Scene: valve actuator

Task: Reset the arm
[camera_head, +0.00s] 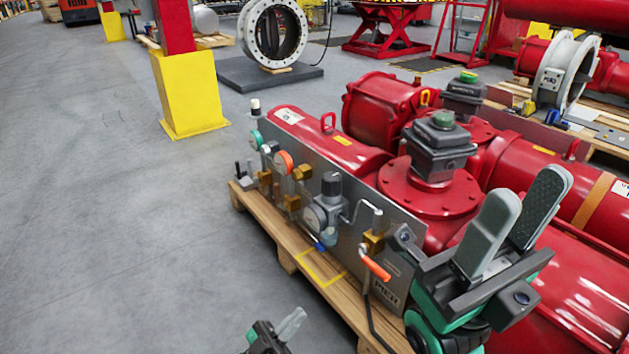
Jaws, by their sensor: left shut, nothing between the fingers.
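My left gripper (292,322) shows small at the bottom edge, left of the centre, over the grey floor in front of the pallet. Its pale fingertip points up and right, and it looks shut and empty. Most of its arm is out of the frame. My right gripper (531,190) is large at the lower right, in front of the red actuator (440,195). Its two grey finger pads point up and are apart, with nothing between them. The orange-handled valve (376,268) on the panel is left of the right gripper; neither gripper touches it.
The actuator and its metal panel (401,289) with gauges and knobs stand on a wooden pallet (263,222). A yellow-based red post (188,93) stands at the back left. A flanged ring valve (256,35) sits behind. The floor at left is clear.

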